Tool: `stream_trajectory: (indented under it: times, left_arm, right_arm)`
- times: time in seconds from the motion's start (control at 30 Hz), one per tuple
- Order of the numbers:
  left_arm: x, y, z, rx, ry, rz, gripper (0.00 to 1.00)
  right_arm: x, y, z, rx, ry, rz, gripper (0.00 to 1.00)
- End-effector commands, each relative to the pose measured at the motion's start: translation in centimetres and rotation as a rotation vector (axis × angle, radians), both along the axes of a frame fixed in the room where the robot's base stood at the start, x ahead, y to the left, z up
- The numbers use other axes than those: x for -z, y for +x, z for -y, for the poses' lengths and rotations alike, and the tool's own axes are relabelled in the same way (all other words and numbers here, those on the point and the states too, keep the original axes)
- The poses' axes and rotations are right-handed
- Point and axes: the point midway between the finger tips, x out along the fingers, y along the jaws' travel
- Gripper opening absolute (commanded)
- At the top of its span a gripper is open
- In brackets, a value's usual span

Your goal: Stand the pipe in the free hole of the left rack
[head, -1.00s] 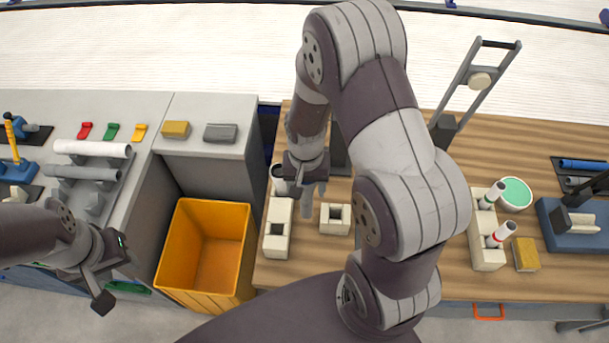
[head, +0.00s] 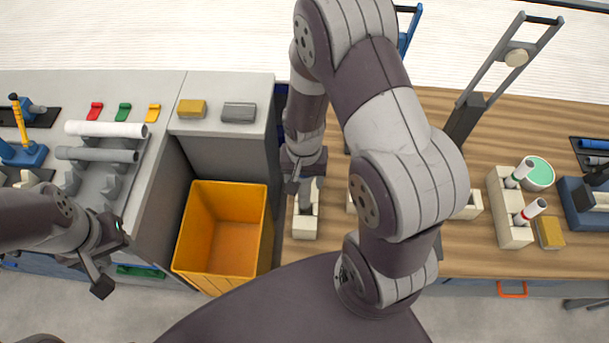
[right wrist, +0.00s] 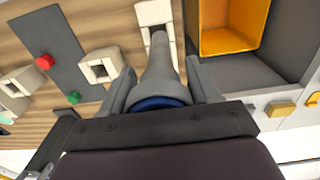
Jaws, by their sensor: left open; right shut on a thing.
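My right gripper (head: 305,182) is shut on a grey pipe (right wrist: 158,72), with one finger on each side of it in the right wrist view. The pipe has a wide collar with blue at the near end and narrows toward the far end. In the head view the pipe (head: 311,190) hangs over the beige left rack (head: 304,232). In the right wrist view its far end overlaps the rack (right wrist: 153,13); I cannot tell whether it has entered the hole. My arm hides the rack's back part in the head view. My left gripper (head: 112,258) is open and empty at the left.
An orange bin (head: 222,230) stands just left of the left rack. A beige holed block (right wrist: 100,68) sits beside the rack. The right rack (head: 508,212) holds two white pipes, near a green-topped bowl (head: 539,174) and a yellow block (head: 550,233).

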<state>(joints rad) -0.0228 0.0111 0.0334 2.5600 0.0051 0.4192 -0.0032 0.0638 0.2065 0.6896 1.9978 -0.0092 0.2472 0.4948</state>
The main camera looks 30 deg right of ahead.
Motion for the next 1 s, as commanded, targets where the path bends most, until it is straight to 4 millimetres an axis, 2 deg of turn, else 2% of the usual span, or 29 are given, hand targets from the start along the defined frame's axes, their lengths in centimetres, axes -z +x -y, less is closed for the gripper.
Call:
stream_trajectory:
  times: [0.1, 0.2, 0.5, 1.0]
  left_arm:
    - [1.3, 0.0, 0.0, 0.0, 0.0, 0.0, 0.43]
    - [0.9, 0.0, 0.0, 0.0, 0.0, 0.0, 0.43]
    - [1.4, 0.0, 0.0, 0.0, 0.0, 0.0, 0.43]
    - [1.5, 0.0, 0.0, 0.0, 0.0, 0.0, 0.43]
  right_arm:
    - [1.4, 0.0, 0.0, 0.0, 0.0, 0.0, 0.16]
    - [1.0, 0.0, 0.0, 0.0, 0.0, 0.0, 0.16]
    - [1.9, 0.1, -0.1, 0.0, 0.001, -0.001, 0.16]
    - [2.1, 0.1, -0.1, 0.0, 0.001, -0.001, 0.16]
